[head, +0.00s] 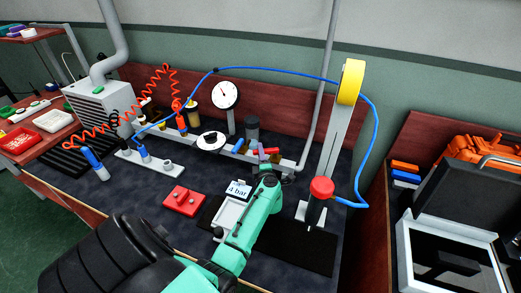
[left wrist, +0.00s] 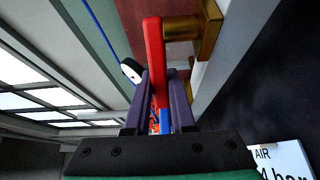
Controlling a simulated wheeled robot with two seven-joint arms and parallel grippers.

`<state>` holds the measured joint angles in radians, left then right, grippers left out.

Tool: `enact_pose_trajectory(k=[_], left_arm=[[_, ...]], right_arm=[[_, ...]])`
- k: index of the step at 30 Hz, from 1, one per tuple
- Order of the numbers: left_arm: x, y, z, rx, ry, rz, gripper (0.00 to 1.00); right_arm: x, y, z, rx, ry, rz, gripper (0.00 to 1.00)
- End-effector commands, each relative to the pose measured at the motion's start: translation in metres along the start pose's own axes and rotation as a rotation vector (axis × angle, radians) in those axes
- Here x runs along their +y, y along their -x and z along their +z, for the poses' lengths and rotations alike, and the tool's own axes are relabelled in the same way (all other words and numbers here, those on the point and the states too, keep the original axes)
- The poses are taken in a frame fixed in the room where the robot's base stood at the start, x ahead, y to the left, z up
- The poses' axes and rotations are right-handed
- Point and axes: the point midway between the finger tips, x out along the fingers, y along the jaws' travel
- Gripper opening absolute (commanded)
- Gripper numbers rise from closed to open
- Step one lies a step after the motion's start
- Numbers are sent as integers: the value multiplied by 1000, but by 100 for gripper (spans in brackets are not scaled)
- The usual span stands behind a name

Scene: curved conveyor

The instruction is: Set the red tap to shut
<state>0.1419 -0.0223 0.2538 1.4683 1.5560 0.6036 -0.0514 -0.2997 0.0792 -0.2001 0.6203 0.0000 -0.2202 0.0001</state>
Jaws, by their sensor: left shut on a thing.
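The red tap has a red lever (left wrist: 153,55) that comes off a brass body (left wrist: 190,38) on a grey rail in the left wrist view. In that view the purple fingers of my left gripper (left wrist: 158,88) stand on either side of the lever's lower part, shut on it. In the head view my left gripper (head: 263,155) is at the rail, and a bit of the red lever (head: 272,150) shows beside its fingers. The gripper hides most of the tap there.
A round white gauge (head: 224,95) stands behind the rail. A card reading "4 bar" (head: 238,188) stands near my left arm. A red block (head: 184,200) lies left.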

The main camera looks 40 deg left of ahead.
Motion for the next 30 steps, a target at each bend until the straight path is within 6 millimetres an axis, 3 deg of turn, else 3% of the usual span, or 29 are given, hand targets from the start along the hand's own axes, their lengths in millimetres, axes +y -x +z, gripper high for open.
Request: enact_pose_trajectory(k=[13,29,30], left_arm=[[-5,9,2,241,0,-6,0],[-3,9,1,275,-1,-6,0],[-3,9,1,275,-1,-6,26]], right_arm=[[0,-25,2,0,0,0,50],[0,-26,3,0,0,0,50],[0,-26,3,0,0,0,50]])
